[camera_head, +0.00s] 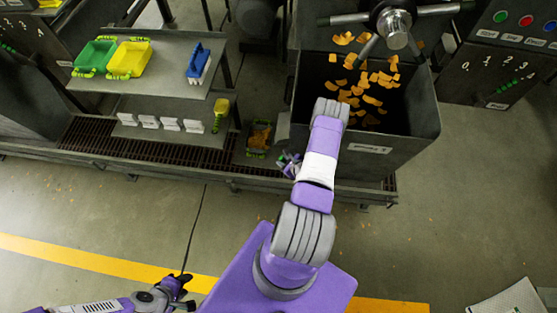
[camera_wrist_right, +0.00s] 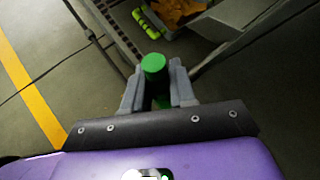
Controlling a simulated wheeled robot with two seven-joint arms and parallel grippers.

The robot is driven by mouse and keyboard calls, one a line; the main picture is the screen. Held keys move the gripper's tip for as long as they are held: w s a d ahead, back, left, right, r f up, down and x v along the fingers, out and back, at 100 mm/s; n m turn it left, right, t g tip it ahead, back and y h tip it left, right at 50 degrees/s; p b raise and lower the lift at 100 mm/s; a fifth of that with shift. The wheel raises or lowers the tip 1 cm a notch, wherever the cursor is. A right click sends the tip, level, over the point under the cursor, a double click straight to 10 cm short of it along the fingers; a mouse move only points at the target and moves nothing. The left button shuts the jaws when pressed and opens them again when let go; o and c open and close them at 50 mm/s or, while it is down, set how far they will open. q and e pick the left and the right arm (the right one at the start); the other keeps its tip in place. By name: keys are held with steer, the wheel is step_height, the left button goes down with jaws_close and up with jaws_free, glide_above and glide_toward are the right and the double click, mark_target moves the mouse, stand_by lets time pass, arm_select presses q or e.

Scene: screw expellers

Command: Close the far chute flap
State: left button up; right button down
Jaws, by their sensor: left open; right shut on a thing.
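My right gripper (camera_head: 287,162) is low at the left side of the dark metal hopper (camera_head: 375,155), and my forearm hides part of that area. In the right wrist view its jaws (camera_wrist_right: 158,88) are shut on a green round-ended handle (camera_wrist_right: 154,66). A thin grey metal edge shows close to the right of the handle; I cannot tell whether it belongs to the chute flap. The flap itself is not clear in either view, nor is how far it stands open. My left gripper (camera_head: 178,286) is open and empty, low over the floor at the lower left.
A tray with orange pieces (camera_head: 260,138) stands on the machine base just beyond my right gripper. A shelf unit (camera_head: 165,55) at the left bears a green tray (camera_head: 94,56), a yellow tray (camera_head: 128,58) and a blue brush (camera_head: 198,62). Orange chips (camera_head: 365,85) lie in the hopper.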

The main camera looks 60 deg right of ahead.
steer(key=shift+s+f, duration=0.1)
steer(key=c, duration=1.3)
jaws_free()
steer(key=p+v, duration=0.1)
steer(key=v, duration=0.6)
steer(key=shift+s+r, duration=0.15)
steer(key=shift+r, duration=0.1)
steer(key=shift+a, duration=0.2)
